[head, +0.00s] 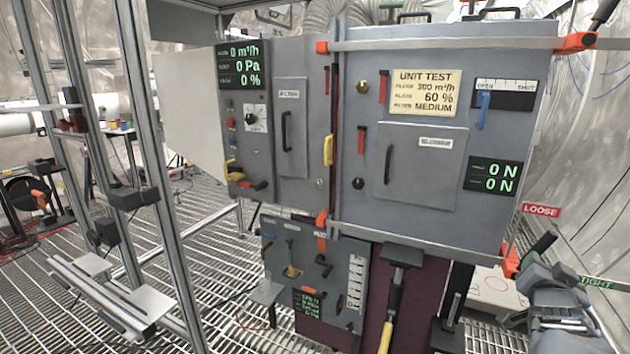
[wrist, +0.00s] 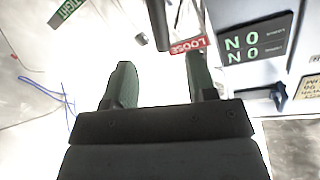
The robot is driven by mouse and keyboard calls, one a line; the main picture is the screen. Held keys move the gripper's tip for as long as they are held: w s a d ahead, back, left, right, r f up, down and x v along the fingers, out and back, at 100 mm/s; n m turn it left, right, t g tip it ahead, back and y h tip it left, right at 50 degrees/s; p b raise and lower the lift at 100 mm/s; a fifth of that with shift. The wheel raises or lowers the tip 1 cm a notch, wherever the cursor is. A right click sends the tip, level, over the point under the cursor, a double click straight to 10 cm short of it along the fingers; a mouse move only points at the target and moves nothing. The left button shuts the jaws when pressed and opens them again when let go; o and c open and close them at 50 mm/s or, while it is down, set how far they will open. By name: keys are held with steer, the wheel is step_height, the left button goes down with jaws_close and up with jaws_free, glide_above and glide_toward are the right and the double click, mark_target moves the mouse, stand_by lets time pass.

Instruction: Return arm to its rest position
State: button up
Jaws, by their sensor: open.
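My gripper (wrist: 160,72) shows in the wrist view with its two dark green fingers apart and nothing between them. Beyond the fingertips are a dark bar (wrist: 158,24), a red LOOSE label (wrist: 188,44) and a green TIGHT label (wrist: 68,12). I cannot tell how far the fingers are from the bar. In the head view, part of my grey arm is at the lower right, beside the large grey cabinet (head: 416,215). The LOOSE label (head: 541,210) and TIGHT label (head: 597,282) show there too.
The right display (head: 493,175) reads 0 N twice. A left cabinet (head: 262,185) has a display with zeros. A yellow sign (head: 425,92) reads UNIT TEST, 300, 60 %, MEDIUM. A lower panel (head: 345,262) stands below. Metal posts (head: 150,130) rise at left above open grating.

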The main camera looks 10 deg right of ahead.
mark_target(544, 251)
steer(key=b+x, duration=0.2)
steer(key=x, duration=0.8)
steer(key=shift+w+d, duration=0.25)
steer(key=shift+w, duration=0.05)
steer(key=p+v, duration=0.4)
steer(key=v, duration=0.9)
steer(key=b+x, duration=0.4)
steer(key=x, duration=0.9)
steer(key=shift+w+d+f, duration=0.1)
steer(key=shift+w+f, duration=0.05)
steer(key=shift+f, duration=0.05)
steer(key=shift+s+d+r+m+p, duration=0.15)
steer(key=shift+s+r+m+p, duration=0.15)
steer(key=shift+p, duration=0.3)
steer(key=shift+s+d+f+m+p, duration=0.2)
steer(key=shift+f+m+p, duration=0.2)
steer(key=shift+p, duration=0.05)
